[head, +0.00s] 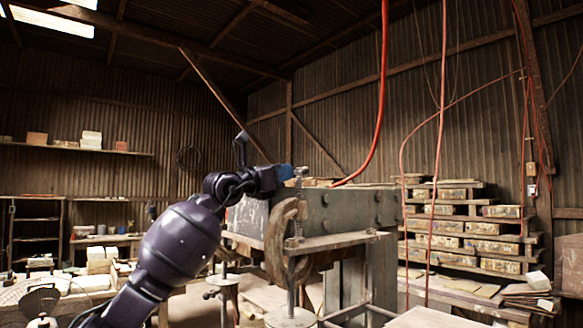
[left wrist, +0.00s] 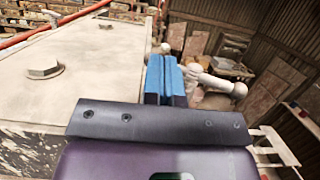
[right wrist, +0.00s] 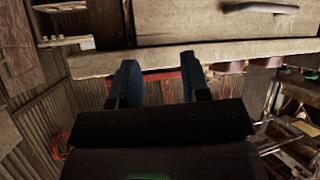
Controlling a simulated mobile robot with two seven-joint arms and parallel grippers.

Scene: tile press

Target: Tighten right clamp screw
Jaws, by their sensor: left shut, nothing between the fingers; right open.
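A rusty C-shaped clamp (head: 275,240) grips the edge of the grey press (head: 330,210) in the head view.
The press top (left wrist: 85,75) with a hex bolt (left wrist: 45,71) lies left of the left fingers. A red hose (head: 381,100) hangs above the press. Shelves of stacked tiles (head: 465,235) stand at the right. A cluttered bench (head: 85,285) is at the left.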

